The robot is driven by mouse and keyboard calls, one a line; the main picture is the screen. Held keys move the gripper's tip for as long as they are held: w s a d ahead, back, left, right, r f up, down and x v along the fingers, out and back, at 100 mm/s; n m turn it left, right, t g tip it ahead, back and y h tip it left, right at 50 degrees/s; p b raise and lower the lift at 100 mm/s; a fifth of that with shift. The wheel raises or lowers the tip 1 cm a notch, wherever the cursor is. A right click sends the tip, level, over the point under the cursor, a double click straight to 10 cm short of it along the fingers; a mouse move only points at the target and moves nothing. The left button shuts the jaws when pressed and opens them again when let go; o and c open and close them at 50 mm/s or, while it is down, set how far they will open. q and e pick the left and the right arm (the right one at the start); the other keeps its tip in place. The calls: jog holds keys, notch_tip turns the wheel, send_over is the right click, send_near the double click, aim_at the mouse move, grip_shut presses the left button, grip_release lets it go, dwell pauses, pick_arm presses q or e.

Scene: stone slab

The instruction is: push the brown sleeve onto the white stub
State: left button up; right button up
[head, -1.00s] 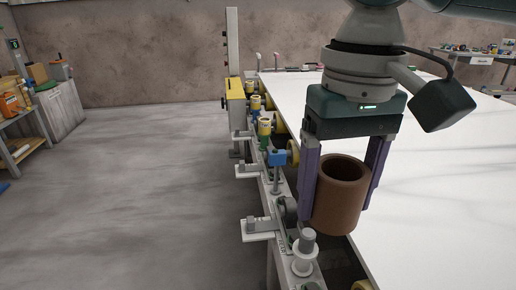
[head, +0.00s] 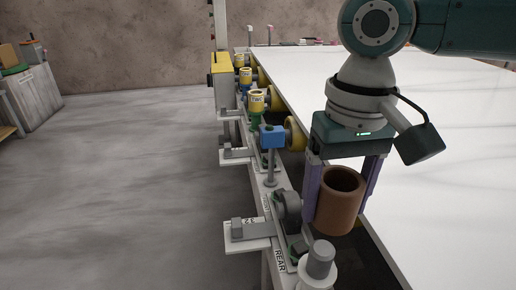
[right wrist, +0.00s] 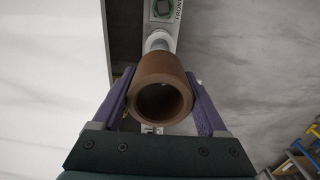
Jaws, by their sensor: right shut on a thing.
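The brown sleeve (head: 338,212) is a hollow cylinder held upright between the purple fingers of my right gripper (head: 338,196). The right gripper is shut on it from both sides. The white stub (head: 320,258) stands upright on the rail at the near end, below and slightly left of the sleeve in the head view. The sleeve is apart from the stub there. In the right wrist view I look into the sleeve's open end (right wrist: 160,79), and the pale stub (right wrist: 158,40) shows just beyond its rim. My left gripper is out of view.
The large white slab (head: 430,110) fills the right side. Along its left edge runs a rail with a blue block (head: 272,136), yellow rollers (head: 256,98) and grey brackets (head: 246,230). A yellow box (head: 220,68) stands at the far end. Open floor (head: 120,180) lies to the left.

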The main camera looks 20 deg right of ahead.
aim_at(323, 249)
jog(key=shift+f+b, duration=0.75)
jog(key=shift+f, duration=2.15)
jog(key=shift+r+p, duration=0.1)
jog(key=shift+p, duration=0.35)
